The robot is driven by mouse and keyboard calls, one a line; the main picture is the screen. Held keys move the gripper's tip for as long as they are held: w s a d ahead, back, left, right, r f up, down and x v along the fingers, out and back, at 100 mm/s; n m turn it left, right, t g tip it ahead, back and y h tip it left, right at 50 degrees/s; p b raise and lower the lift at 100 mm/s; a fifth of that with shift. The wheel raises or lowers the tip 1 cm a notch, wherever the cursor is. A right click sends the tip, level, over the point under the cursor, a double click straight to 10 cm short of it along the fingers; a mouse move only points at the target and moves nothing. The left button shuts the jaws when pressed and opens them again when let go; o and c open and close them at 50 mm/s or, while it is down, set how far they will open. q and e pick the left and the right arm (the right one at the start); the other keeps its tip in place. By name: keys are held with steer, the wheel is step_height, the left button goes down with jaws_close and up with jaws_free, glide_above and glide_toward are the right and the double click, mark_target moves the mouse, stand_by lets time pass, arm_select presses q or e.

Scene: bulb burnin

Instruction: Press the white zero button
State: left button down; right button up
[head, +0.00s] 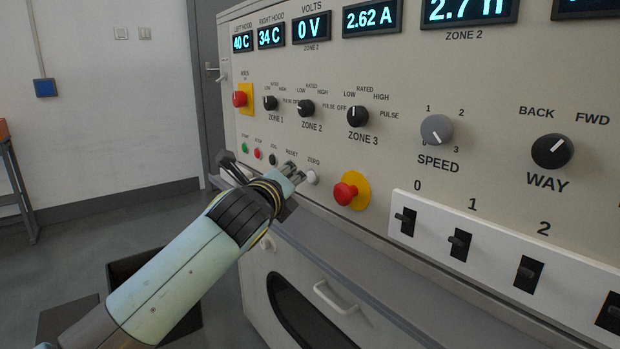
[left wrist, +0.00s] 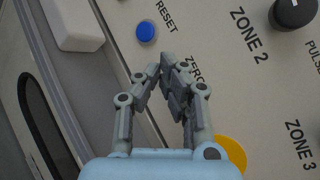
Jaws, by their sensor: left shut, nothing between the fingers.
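The white zero button (head: 312,177) is on the sloping control panel, under the label ZERO, left of a red mushroom button on a yellow plate. My left gripper (head: 293,170) is shut and empty, with its fingertips close to the panel just left of the white button. I cannot tell whether they touch anything. In the left wrist view the shut fingers (left wrist: 168,66) cover the place by the ZERO label (left wrist: 195,70), and the white button is hidden there. My right gripper is not in view.
A blue button (left wrist: 147,31) marked RESET is close to the fingers. The red mushroom button (head: 345,194) is to the right of the white button. Black knobs (head: 306,108) are above, and a switch strip (head: 480,243) is lower right. A grey ledge (head: 330,250) runs below the panel.

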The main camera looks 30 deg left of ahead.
arm_select(q)
steer(key=shift+w+d+r, duration=0.1)
steer(key=shift+w, duration=0.15)
steer(key=shift+w+p, duration=0.15)
steer(key=shift+p, duration=0.15)
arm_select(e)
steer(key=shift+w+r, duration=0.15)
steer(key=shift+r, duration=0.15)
arm_select(q)
steer(key=shift+w+d, duration=0.2)
steer(key=shift+w, duration=0.15)
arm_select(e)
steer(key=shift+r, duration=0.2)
arm_select(q)
steer(key=shift+s+a+p, duration=0.3)
steer(key=shift+s+p, duration=0.3)
steer(key=shift+s, duration=0.15)
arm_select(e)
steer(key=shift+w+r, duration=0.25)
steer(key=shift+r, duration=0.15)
arm_select(q)
steer(key=s, duration=0.1)
steer(key=s+a, duration=0.1)
steer(key=s, duration=0.1)
steer(key=s+a+p, duration=0.1)
steer(key=shift+s, duration=0.3)
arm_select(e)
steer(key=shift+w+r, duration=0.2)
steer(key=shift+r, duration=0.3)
